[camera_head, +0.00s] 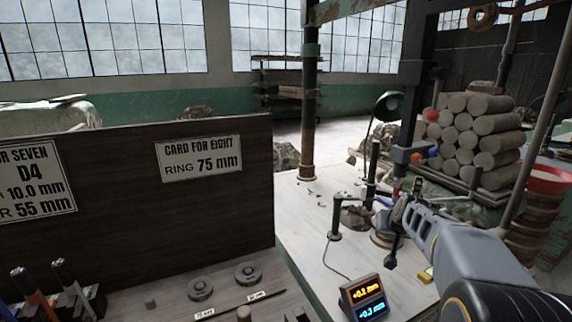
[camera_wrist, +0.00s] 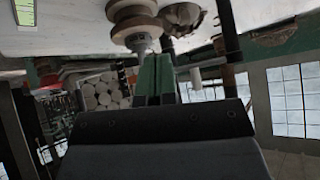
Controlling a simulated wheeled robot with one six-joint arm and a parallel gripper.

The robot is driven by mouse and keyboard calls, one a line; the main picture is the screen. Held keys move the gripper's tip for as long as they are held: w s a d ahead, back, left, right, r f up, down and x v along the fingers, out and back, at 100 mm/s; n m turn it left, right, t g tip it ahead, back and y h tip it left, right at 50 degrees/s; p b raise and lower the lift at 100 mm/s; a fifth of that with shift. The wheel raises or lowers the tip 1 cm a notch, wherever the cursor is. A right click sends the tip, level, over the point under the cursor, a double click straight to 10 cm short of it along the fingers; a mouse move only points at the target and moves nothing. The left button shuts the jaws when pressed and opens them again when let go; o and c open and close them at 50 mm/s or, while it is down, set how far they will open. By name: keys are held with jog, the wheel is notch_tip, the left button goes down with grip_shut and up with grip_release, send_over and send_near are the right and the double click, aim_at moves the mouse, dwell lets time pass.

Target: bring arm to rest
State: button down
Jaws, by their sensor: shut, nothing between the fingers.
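My arm (camera_head: 455,250) reaches in from the lower right in the head view, over the white bench top (camera_head: 318,240). Its far end is small and dark there, and the fingers are hard to make out. In the wrist view my gripper (camera_wrist: 154,62) shows two green fingers pressed together, with nothing between them. Stacked round brown discs (camera_wrist: 132,14) on a grey metal stem show just beyond the fingertips; I cannot tell whether they touch.
A two-line readout (camera_head: 363,297) stands on the bench left of my arm. A dark board (camera_head: 130,210) with cards stands at left, with two grey discs (camera_head: 247,273) before it. Stacked clay cylinders (camera_head: 470,130) and a red-rimmed bowl (camera_head: 549,180) are at right.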

jog(key=s+a+r+n+g+p, duration=0.1)
jog(key=s+a+p, duration=0.2)
jog(key=s+a, duration=0.2)
jog(key=s+a+r+n+g+p, duration=0.1)
jog(key=s+a+p, duration=0.3)
jog(key=s, duration=0.7)
jog(key=s+a+r+n+g+y+p, duration=0.1)
jog(key=s+a+r+g+p, duration=0.1)
jog(key=s+a, duration=0.4)
jog(key=shift+s+r+g+p, duration=0.25)
jog(key=shift+s+g+p, duration=0.45)
jog(key=shift+s, duration=0.9)
